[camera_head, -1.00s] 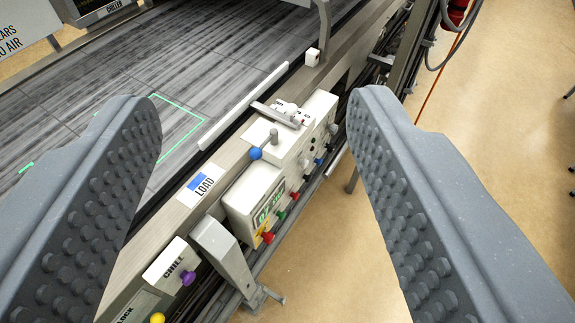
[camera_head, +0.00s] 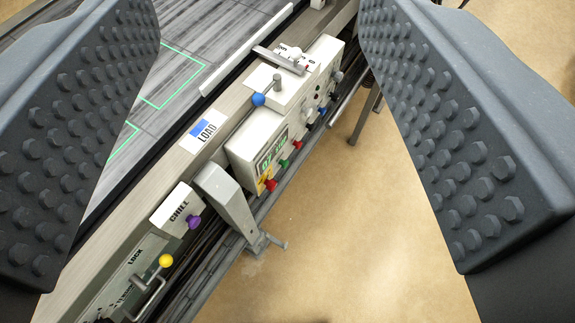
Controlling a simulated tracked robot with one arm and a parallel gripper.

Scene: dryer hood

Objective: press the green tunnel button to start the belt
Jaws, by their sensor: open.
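A green button (camera_head: 283,163) sits on the side of a white control box, beside a red button (camera_head: 270,185) and below a small display. The control box (camera_head: 240,148) is fixed to the side of the conveyor. My gripper (camera_head: 260,20) is open and empty, with one studded finger at the left and one at the right of the picture. The box and buttons lie between and beyond the fingers, with nothing touching them. The belt (camera_head: 165,60) is grey, with green outlines marked on it.
A blue-knobbed lever (camera_head: 258,99) stands on the control box. A grey bracket (camera_head: 228,200) juts out beside it. A CHILL box with a purple knob (camera_head: 194,222) and a yellow-knobbed LOCK handle (camera_head: 165,261) lie nearer.

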